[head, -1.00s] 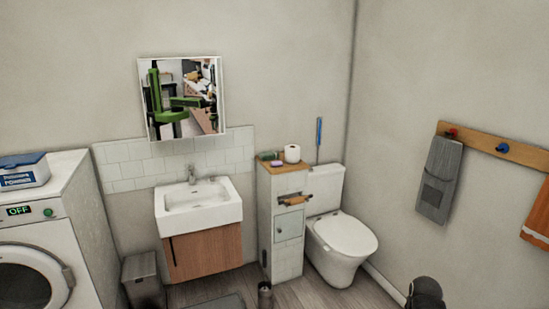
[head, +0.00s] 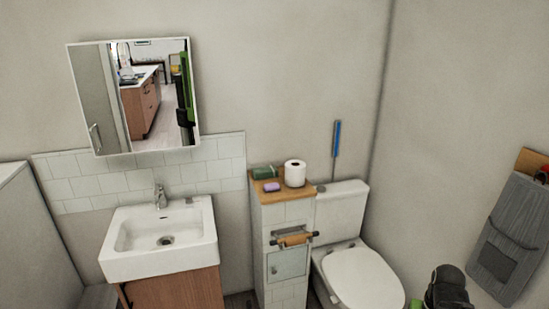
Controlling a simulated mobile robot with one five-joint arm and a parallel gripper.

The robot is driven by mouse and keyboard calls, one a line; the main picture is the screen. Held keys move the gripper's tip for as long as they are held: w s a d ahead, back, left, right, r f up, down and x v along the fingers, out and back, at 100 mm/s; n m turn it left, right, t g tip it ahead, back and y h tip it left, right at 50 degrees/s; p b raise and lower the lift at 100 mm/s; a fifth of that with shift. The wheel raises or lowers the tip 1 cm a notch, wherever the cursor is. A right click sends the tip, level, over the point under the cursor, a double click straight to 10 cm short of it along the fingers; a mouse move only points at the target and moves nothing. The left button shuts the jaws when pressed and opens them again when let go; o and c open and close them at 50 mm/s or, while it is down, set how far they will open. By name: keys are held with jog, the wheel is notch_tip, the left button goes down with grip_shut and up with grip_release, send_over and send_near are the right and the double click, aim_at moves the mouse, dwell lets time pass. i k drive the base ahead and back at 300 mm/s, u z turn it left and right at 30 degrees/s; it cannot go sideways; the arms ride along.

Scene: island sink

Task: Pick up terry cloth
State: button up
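A grey cloth with a pocket (head: 503,240) hangs on the right wall from a wooden peg rail (head: 530,160). It is cut off slightly by the right edge, and I cannot tell if it is the terry cloth. A small dark green item (head: 264,172) lies on the wooden top of the narrow cabinet; its material is too small to tell. A black part with a bit of green, seemingly the end of my arm (head: 447,288), shows at the bottom right, below and left of the grey cloth. Its fingers cannot be made out.
The narrow tiled cabinet (head: 287,222) also bears a purple soap-like item (head: 272,187) and a paper roll (head: 294,173). The toilet (head: 360,275) stands right of it, the sink (head: 160,240) left. A mirror (head: 135,96) hangs above the sink. A white appliance (head: 25,240) is at far left.

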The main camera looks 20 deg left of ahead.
aim_at(262, 173)
jog(key=i, duration=2)
jog(key=u, duration=1.6)
jog(key=k, duration=0.05)
jog(key=u, duration=1.6)
jog(key=i, duration=0.3)
jog(key=z, duration=0.1)
